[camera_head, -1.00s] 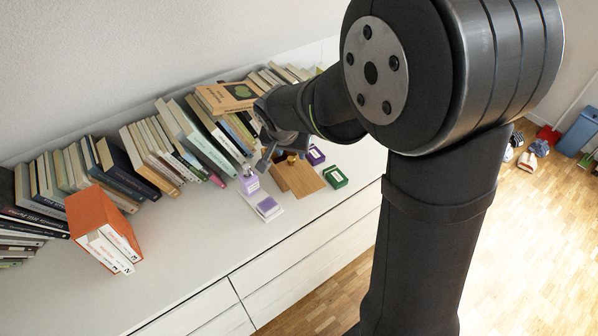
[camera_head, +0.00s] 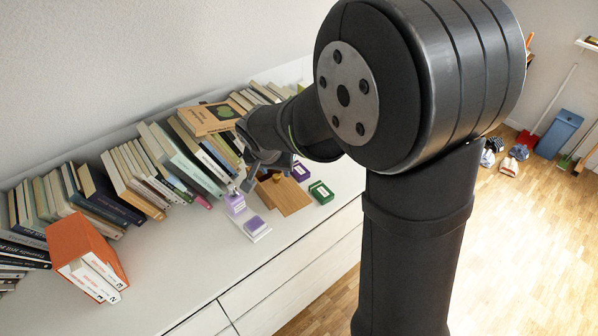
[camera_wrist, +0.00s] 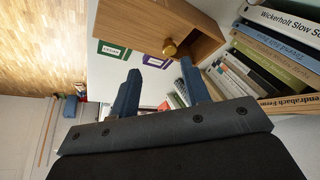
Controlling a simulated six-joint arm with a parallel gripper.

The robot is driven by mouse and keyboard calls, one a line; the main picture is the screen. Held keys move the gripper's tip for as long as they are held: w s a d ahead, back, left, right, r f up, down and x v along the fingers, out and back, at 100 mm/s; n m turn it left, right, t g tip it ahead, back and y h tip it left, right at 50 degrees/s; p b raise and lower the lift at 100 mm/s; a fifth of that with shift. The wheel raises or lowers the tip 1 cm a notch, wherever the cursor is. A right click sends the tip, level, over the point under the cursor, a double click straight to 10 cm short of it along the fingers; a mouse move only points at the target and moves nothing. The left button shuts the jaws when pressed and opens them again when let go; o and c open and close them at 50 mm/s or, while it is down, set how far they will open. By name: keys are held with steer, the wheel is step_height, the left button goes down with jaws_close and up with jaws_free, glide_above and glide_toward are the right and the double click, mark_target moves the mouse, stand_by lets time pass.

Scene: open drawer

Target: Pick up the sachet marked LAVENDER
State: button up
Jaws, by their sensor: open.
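Several small labelled packets lie around a small wooden drawer box (camera_head: 292,196) with a brass knob. A purple one (camera_head: 300,171) and a green one (camera_head: 320,192) are at its right; two lilac ones (camera_head: 235,203) (camera_head: 255,225) are at its left. I cannot read which is marked LAVENDER. In the wrist view the green packet (camera_wrist: 113,50) and a purple packet (camera_wrist: 157,62) lie beyond my fingertips, beside the wooden box (camera_wrist: 150,22). My gripper (camera_wrist: 160,72) is open, with nothing seen between its fingers. In the head view my gripper (camera_head: 252,178) hangs just left of the box's knob.
A row of leaning books (camera_head: 165,160) lines the wall behind. The white cabinet top (camera_head: 185,265) is clear in front. Its drawer fronts (camera_head: 290,280) face the wooden floor. Cleaning tools (camera_head: 557,133) stand far right.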

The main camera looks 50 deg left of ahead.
stand_by(0.3)
steer(key=o, duration=0.6)
steer(key=n+g+h, duration=0.1)
steer(key=n+g, duration=0.2)
steer(key=n, duration=0.6)
glide_above(298, 169)
steer(key=d, duration=0.1)
steer(key=f, duration=0.9)
steer(key=shift+s+d+f, duration=0.1)
steer(key=shift+s+f, duration=0.3)
steer(key=shift+w+a+f, duration=0.15)
steer(key=shift+f, duration=0.7)
steer(key=shift+w+a+f, duration=0.15)
steer(key=shift+a+f, duration=0.05)
steer(key=shift+f, duration=0.7)
steer(key=shift+w+a+f, duration=0.15)
steer(key=shift+f, duration=0.7)
